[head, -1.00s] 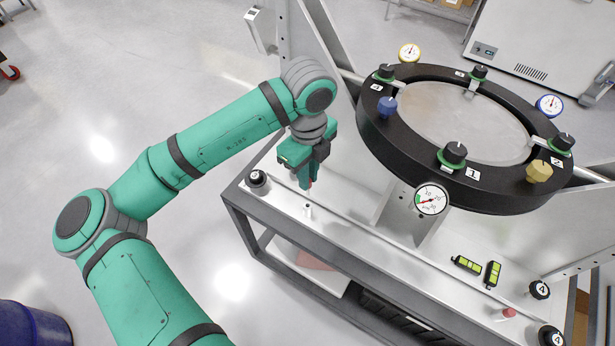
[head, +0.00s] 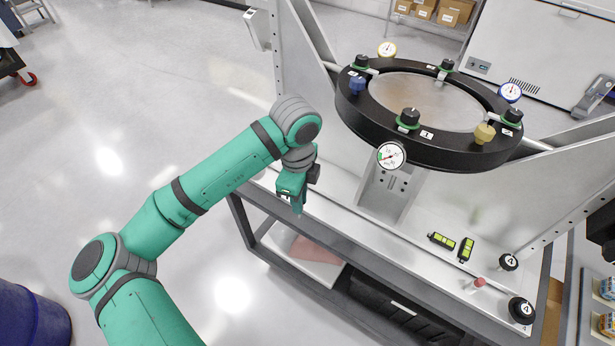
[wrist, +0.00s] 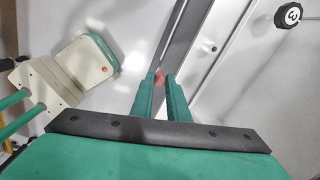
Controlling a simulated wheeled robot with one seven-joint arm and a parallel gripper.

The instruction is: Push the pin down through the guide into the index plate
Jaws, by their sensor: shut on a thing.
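My gripper (head: 297,208) points down near the front edge of the bench, at its left end. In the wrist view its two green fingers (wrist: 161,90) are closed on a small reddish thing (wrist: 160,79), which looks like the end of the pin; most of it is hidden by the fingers. A red-topped peg (head: 477,283) is on the bench deck at the right, away from my gripper. The guide cannot be made out now; my arm and gripper cover that part of the deck. I cannot tell which part is the index plate.
A black ring (head: 357,117) with knobs and dials stands above the bench. A gauge (head: 391,156) hangs at its front. Two yellow-green levels (head: 466,249) and black knobs (head: 521,310) are on the right deck. Another knob, marked 3 (wrist: 288,15), shows in the wrist view.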

